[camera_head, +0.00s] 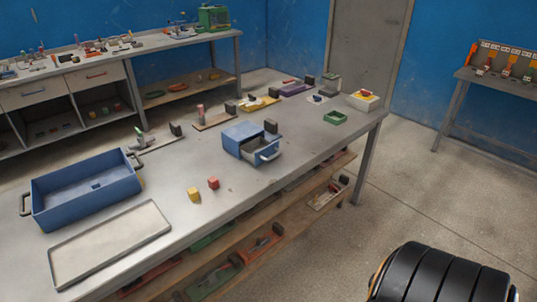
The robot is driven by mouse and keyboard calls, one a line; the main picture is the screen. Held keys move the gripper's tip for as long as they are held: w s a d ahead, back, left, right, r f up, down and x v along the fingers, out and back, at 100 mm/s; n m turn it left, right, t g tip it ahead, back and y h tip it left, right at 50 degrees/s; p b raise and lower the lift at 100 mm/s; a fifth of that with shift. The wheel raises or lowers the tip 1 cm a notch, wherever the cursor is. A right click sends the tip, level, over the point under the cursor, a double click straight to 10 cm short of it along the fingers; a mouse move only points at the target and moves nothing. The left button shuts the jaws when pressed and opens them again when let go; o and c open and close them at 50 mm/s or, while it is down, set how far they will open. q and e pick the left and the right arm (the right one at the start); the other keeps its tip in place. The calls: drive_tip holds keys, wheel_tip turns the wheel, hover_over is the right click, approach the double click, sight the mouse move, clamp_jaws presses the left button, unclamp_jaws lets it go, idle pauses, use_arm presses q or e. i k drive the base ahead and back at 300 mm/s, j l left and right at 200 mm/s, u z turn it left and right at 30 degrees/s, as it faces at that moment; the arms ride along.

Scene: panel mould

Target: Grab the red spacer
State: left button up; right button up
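A small red block (213,183), which looks like the red spacer, sits on the grey workbench near its front edge. A slightly larger yellow block (194,194) stands just to its left, close beside it. Neither of my grippers is in view, and nothing is touching the red block.
The grey workbench (190,170) holds a blue bin (88,190) and a flat grey tray (110,243) at left. A blue drawer box (243,136) with its drawer pulled out stands behind the blocks. A small green tray (335,118) lies farther right. Floor (400,190) is clear at right.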

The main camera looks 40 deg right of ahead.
sight(213, 182)
drive_tip(key=z, duration=1)
